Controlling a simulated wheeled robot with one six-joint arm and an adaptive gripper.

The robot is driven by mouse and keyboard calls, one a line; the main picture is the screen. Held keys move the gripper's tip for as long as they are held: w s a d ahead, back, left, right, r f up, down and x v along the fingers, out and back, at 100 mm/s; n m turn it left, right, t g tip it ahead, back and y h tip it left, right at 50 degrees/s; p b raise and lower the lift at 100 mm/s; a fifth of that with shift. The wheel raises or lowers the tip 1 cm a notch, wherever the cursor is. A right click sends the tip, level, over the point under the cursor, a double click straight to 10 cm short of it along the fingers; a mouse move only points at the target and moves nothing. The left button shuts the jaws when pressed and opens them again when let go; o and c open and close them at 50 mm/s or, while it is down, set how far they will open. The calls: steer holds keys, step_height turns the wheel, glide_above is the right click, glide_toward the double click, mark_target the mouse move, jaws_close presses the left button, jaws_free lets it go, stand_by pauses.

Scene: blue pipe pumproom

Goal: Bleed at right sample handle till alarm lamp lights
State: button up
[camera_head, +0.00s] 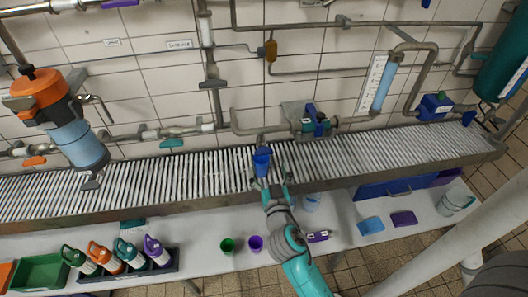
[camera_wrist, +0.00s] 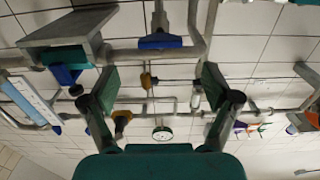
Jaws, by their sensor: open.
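My gripper (camera_head: 271,177) is open and empty over the front of the slatted shelf. In the wrist view its two fingers stand wide apart, with the midpoint between their tips (camera_wrist: 160,76) clear. A blue handle-like piece (camera_head: 261,160) hangs from the pipe just beyond the fingers. It also shows in the wrist view (camera_wrist: 160,41), above the gap between the fingertips and apart from them. Farther right is a valve with a blue handle (camera_head: 315,120). I cannot tell which part is the right sample handle. No lit lamp stands out. An amber fitting (camera_head: 270,48) on the upper pipe looks unlit.
Pipes run along the tiled wall behind the slatted shelf (camera_head: 195,178). An orange-topped blue filter (camera_head: 75,130) stands left and a sight tube (camera_head: 385,85) right. Bottles (camera_head: 128,250), cups (camera_head: 227,245) and sponges (camera_head: 371,225) lie below. A round gauge (camera_wrist: 162,133) shows in the wrist view.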

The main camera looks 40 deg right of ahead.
mark_target(264, 154)
steer(key=x, duration=0.8)
steer(key=c, duration=1.2)
